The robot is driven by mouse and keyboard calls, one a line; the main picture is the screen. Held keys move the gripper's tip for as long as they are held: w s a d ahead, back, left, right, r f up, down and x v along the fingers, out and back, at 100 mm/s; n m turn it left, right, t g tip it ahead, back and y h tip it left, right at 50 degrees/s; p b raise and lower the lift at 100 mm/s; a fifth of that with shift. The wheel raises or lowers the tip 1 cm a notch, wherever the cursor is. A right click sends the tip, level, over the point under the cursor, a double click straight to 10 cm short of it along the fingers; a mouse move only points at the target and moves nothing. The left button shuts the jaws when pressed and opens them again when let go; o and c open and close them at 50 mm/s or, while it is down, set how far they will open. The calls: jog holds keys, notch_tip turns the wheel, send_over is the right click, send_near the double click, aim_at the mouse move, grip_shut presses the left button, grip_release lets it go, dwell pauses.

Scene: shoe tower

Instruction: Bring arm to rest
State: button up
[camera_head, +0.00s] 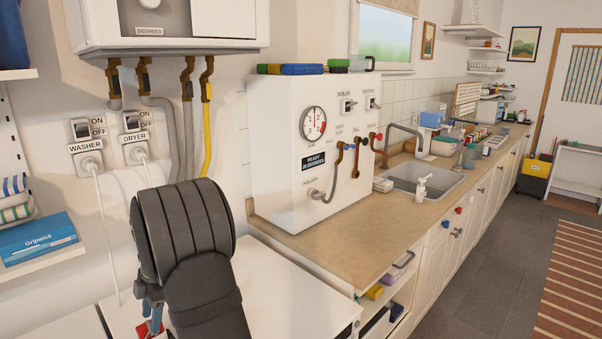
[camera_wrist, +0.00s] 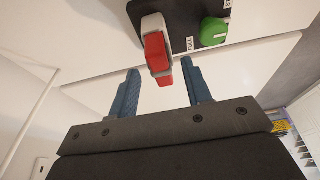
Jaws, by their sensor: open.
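My gripper (camera_wrist: 161,78) is open, with its two blue fingers apart. A red lever (camera_wrist: 157,57) in a light grey housing shows between the fingertips in the wrist view; a gap shows on each side, and I cannot tell how far beyond the fingers it lies. In the head view my dark arm hangs at the lower left, with the gripper (camera_head: 150,298) mostly hidden behind it. A bit of red shows below the fingers there.
A black panel (camera_wrist: 182,14) with a green knob (camera_wrist: 213,32) sits beside the lever. White appliance tops (camera_head: 285,300) lie under my arm. A white gauge box (camera_head: 288,115) stands on the wooden counter (camera_head: 370,240) to the right. Pipes and cords run down the wall behind.

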jog(key=v, duration=1.5)
jog(key=x, duration=1.7)
jog(key=shift+s+f, duration=0.15)
jog(key=shift+f, duration=0.1)
notch_tip(320, 180, up, 5)
jog(key=shift+r, duration=0.75)
jog(key=shift+f, duration=0.1)
notch_tip(320, 180, down, 6)
jog(key=v, duration=1.4)
jog(key=shift+o, duration=0.2)
